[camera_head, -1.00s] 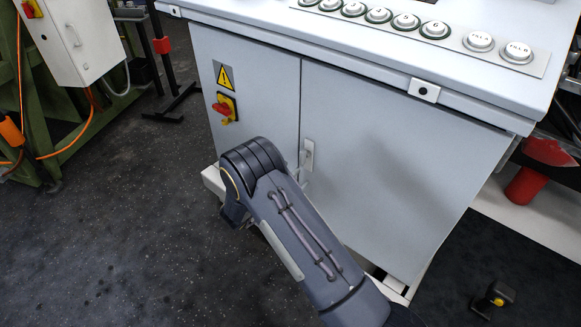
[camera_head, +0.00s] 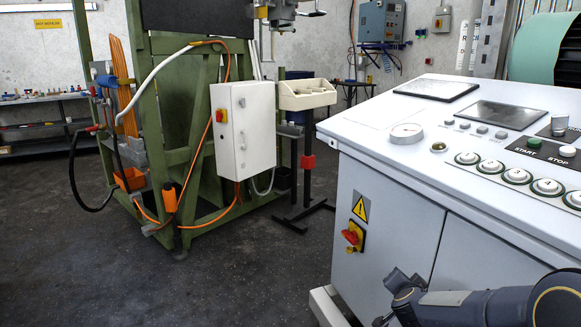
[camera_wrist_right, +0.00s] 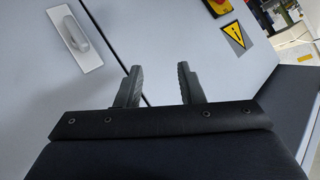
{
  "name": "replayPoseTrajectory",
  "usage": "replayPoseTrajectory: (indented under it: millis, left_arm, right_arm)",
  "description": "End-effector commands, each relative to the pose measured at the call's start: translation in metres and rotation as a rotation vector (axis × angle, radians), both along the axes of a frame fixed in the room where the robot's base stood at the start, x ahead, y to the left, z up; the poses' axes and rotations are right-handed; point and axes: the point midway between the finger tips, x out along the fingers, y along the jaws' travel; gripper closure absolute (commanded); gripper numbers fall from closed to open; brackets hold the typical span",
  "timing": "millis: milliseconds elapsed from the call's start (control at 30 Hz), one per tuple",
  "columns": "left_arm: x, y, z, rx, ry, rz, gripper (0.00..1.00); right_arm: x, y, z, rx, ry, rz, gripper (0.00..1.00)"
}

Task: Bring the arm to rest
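My right arm (camera_head: 480,305) shows at the bottom right of the head view, in front of the grey control cabinet (camera_head: 385,225). The fingers point toward the cabinet doors, with the door handle (camera_wrist_right: 82,42) to the left and the yellow warning sign (camera_wrist_right: 234,34) to the right. Whether they touch the doors cannot be told. My left gripper is in neither view.
A green frame (camera_head: 180,170) with a white box (camera_head: 243,128) stands at the left.

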Motion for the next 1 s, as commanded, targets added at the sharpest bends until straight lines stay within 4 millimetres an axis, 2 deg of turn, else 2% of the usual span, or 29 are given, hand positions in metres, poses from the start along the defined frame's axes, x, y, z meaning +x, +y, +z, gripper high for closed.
replayPoseTrajectory:
  millis: [33,100,167,267,300,400,600,867,900,1000]
  left_arm:
    - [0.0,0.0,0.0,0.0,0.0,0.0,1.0]
    - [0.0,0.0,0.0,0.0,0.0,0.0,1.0]
    - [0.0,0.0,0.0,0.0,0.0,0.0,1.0]
    - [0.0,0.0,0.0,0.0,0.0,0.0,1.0]
    - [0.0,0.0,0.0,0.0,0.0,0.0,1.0]
    - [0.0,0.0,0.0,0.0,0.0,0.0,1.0]
    - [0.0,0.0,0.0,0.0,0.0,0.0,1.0]
    - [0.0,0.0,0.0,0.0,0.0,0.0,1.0]
    - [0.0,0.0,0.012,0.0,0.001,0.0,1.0]
    - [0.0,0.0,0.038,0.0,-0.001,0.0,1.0]
  right_arm:
    - [-0.016,0.006,0.023,0.058,-0.012,0.077,0.65]
    - [-0.041,0.021,0.044,0.119,-0.005,0.197,0.65]
    - [-0.068,0.034,0.059,0.157,0.009,0.3,0.65]
    - [-0.121,0.055,0.077,0.191,0.052,0.461,0.65]
    - [-0.145,0.062,0.081,0.195,0.075,0.52,0.65]
    - [-0.201,0.077,0.081,0.184,0.152,0.639,0.65]
    - [-0.286,0.087,0.064,0.131,0.304,0.762,0.65]
    - [-0.367,0.084,0.031,0.051,0.497,0.805,0.65]
    - [-0.371,0.084,0.041,0.047,0.514,0.806,0.65]
    - [-0.369,0.084,0.067,0.051,0.511,0.809,0.65]
